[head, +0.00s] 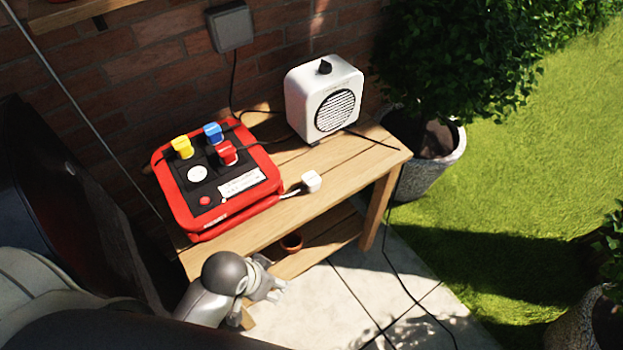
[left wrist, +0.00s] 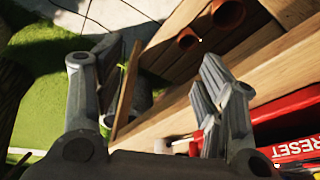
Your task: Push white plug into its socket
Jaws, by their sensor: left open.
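The white plug (head: 312,181) lies on the wooden bench top, just right of the red power box (head: 165,185), with a short white cable beside it. The box holds a yellow plug (head: 182,146), a blue plug (head: 213,132) and a red plug (head: 227,152). A round white socket (head: 197,174) on its top face is empty. My left gripper (head: 273,287) is open and empty, in front of the bench and below its top edge. Its spread fingers also show in the left wrist view (left wrist: 160,75); a white piece behind the right finger may be the plug. My right gripper is out of view.
A white heater or speaker (head: 325,98) stands at the back right of the bench (head: 345,166). A grey wall box (head: 230,27) hangs on the brick wall. Small terracotta pots (left wrist: 228,14) sit on the lower shelf. The bench's front right is clear.

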